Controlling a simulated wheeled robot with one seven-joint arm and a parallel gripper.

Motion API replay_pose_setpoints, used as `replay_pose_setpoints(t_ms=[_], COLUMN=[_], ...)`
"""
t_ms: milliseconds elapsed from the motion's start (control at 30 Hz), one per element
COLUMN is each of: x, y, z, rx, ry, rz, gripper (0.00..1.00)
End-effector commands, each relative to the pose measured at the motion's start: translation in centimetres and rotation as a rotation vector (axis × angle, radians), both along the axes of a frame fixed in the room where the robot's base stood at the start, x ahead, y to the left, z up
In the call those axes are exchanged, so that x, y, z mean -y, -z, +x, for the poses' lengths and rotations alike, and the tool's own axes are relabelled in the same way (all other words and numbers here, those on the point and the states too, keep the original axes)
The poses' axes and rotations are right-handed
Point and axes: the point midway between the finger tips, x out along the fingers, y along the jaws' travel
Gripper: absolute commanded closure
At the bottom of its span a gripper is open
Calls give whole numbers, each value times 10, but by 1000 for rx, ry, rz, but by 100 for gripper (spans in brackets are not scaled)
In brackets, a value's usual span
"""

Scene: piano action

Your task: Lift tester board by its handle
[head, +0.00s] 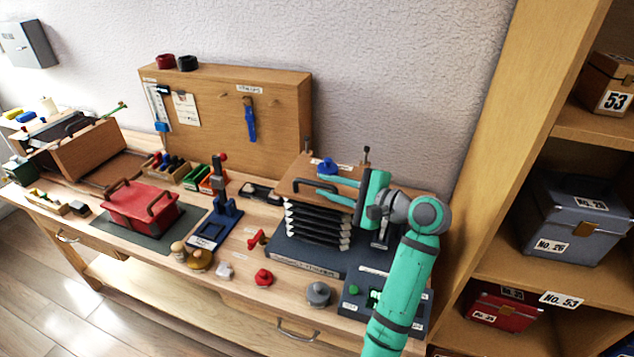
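The tester board (300,167) is a flat wooden board lying on top of a stack of dark, pale-edged layers (316,222) at the right of the bench. My gripper (321,187) comes in from the right with two teal fingers, one behind the other and visibly apart. The fingertips are at the right part of the handle, which appears to lie between them. I cannot tell whether they touch it. My gripper's palm and arm hide the board's right part.
A blue knob (327,165) and upright posts stand by the board. A dark base (290,250) lies under the stack. A blue press (217,215), red case (140,207) and grey knob (318,293) are to the left and front. A shelf unit (500,150) stands close on the right.

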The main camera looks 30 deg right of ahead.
Motion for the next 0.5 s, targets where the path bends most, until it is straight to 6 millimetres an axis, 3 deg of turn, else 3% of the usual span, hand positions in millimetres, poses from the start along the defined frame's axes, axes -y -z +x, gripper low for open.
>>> replay_pose_setpoints(t_ms=[200,500], x=[15,20], y=[-9,-11], z=[-32,-47], rx=[3,1], ry=[4,2], rz=[-2,0], gripper=[81,81])
